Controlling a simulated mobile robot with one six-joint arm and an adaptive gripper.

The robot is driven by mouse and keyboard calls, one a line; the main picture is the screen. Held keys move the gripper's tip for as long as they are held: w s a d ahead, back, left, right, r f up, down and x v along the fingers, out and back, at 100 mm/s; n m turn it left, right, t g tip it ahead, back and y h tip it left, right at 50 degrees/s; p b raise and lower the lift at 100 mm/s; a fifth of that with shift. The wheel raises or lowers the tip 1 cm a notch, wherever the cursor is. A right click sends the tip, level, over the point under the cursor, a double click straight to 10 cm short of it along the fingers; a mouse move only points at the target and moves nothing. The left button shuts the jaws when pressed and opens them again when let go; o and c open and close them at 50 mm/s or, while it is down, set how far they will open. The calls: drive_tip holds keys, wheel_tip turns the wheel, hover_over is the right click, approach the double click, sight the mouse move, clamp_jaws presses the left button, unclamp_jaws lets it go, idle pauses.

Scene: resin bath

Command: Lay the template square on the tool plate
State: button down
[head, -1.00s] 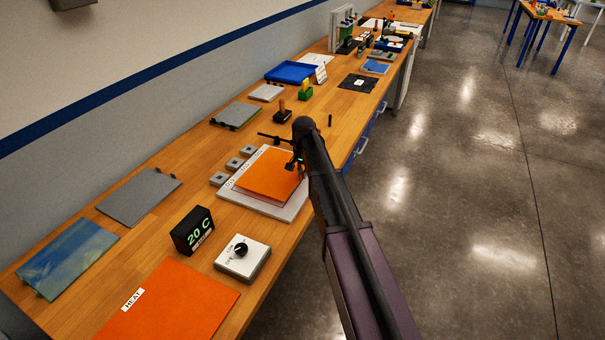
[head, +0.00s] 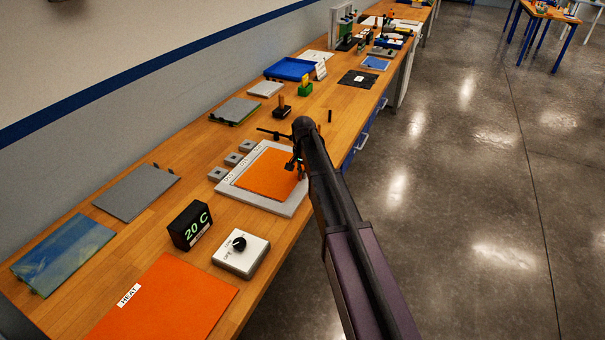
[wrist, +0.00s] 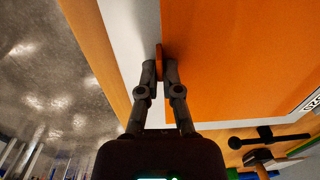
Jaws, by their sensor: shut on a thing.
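The template appears to be the thin orange sheet (head: 268,176), which is over the pale, labelled tool plate (head: 229,189). My gripper (head: 296,163) is at the sheet's right edge. In the wrist view, my gripper (wrist: 159,64) is shut on a small orange upright part at the edge of the orange sheet (wrist: 235,60). The pale plate (wrist: 137,35) shows as a border beside it. In the head view the sheet's edges look roughly parallel to the plate's. I cannot tell whether the sheet touches the plate. My arm hides the right corner area.
Several grey blocks (head: 232,159) stand along the plate's far left side. A control box (head: 240,252), a 20 C display (head: 190,226) and an orange HEAT mat (head: 165,304) are nearer. A black-handled tool (head: 277,137) lies just beyond the plate.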

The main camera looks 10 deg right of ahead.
drive_tip(key=shift+f, duration=0.1)
drive_tip(key=c, duration=0.7)
unclamp_jaws()
drive_tip(key=shift+r+p, duration=3.55)
drive_tip(key=s+n, duration=0.2)
drive_tip(key=s, duration=0.7)
drive_tip(key=s+n, duration=0.2)
drive_tip(key=s, duration=0.8)
drive_tip(key=s+n, duration=0.3)
drive_tip(key=s, duration=0.7)
drive_tip(key=shift+d, duration=0.3)
